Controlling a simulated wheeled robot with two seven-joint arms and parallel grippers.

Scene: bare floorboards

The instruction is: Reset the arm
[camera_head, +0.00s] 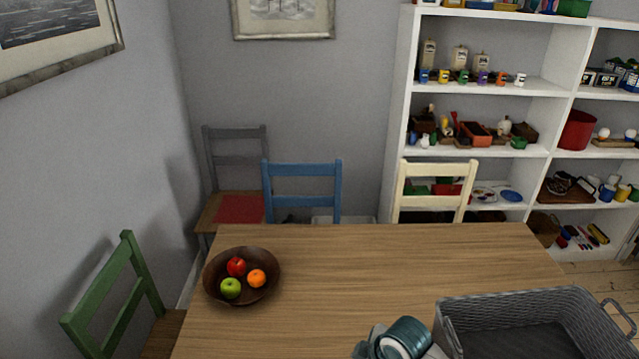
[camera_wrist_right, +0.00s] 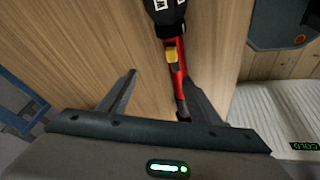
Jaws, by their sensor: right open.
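My right gripper (camera_wrist_right: 160,78) shows in the right wrist view, its two dark fingers spread apart over a wood-grain surface. A red, black and yellow tool-like object (camera_wrist_right: 176,68) runs down from the top edge, close to the right-hand finger. It passes partly out of sight near the gripper's base, and I cannot tell whether it touches the finger. The fingers are not closed on it. Neither gripper can be made out in the head view.
The wooden table (camera_head: 370,270) holds a brown fruit bowl (camera_head: 212,284) and a grey basket (camera_head: 510,298). Green (camera_head: 103,289), blue (camera_head: 302,186) and cream (camera_head: 437,181) chairs surround it. A white shelf (camera_head: 403,100) stands behind. The table's middle is clear. The wrist view shows a white ribbed surface (camera_wrist_right: 275,120).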

